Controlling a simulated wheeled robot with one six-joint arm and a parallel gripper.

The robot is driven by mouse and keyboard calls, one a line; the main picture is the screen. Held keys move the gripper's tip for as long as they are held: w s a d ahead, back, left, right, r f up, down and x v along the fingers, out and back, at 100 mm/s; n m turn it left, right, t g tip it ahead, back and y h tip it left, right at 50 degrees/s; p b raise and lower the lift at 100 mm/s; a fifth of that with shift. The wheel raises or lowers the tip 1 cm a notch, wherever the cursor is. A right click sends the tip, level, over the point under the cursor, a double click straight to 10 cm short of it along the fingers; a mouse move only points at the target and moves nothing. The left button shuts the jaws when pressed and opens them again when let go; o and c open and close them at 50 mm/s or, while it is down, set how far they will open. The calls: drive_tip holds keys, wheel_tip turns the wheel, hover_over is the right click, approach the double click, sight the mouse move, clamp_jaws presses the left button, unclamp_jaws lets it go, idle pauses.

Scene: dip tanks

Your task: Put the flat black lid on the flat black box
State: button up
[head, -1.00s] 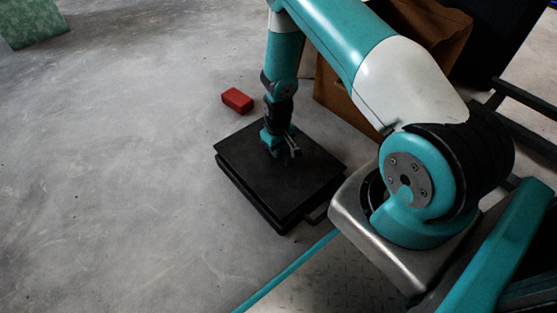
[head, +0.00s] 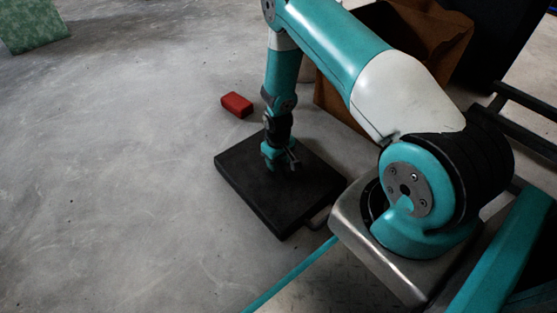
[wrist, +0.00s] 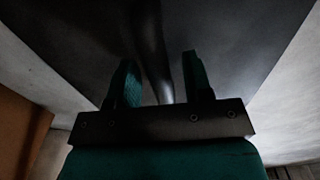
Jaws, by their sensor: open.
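The flat black lid (head: 248,172) lies level on the flat black box (head: 251,211) on the floor. Their edges look lined up, and no clear gap shows between them. My gripper (head: 282,164) points down at the middle of the lid and is open. In the wrist view, the two fingers of my gripper (wrist: 160,75) stand apart on either side of a dark upright grip (wrist: 149,35) on the lid (wrist: 225,35). I cannot tell whether a finger touches the grip. The inside of the box is hidden.
A red block (head: 237,104) lies on the floor just behind the box. A brown open container (head: 338,103) stands behind my arm at the right. A green mottled panel (head: 33,25) is at the far left. The floor to the left is clear.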

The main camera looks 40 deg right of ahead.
wheel_tip(320, 180, up, 12)
drive_tip(key=p, duration=0.8)
drive_tip(key=a+r+n+y, duration=0.1)
drive_tip(key=a+r, duration=0.3)
drive_tip(key=r, duration=0.4)
drive_tip(key=s+a+r, duration=0.1)
drive_tip(key=a+r, duration=0.4)
drive_tip(key=r, duration=0.2)
drive_tip(key=a+r+n+y, duration=0.1)
drive_tip(key=a+r, duration=0.3)
drive_tip(key=r, duration=0.4)
drive_tip(key=s+a+r+n+y, duration=0.1)
drive_tip(key=s+a+r, duration=0.3)
drive_tip(key=s+r, duration=0.4)
drive_tip(key=s+a+r+n+y, duration=0.1)
drive_tip(key=s+a+r+n, duration=0.2)
drive_tip(key=s, duration=1)
wheel_tip(320, 180, up, 5)
drive_tip(key=shift+s+a+f+n, duration=0.15)
drive_tip(key=shift+a+n, duration=0.15)
drive_tip(key=shift+a, duration=0.8)
wheel_tip(320, 180, up, 49)
drive_tip(key=p, duration=4.8)
drive_tip(key=shift+f, duration=0.15)
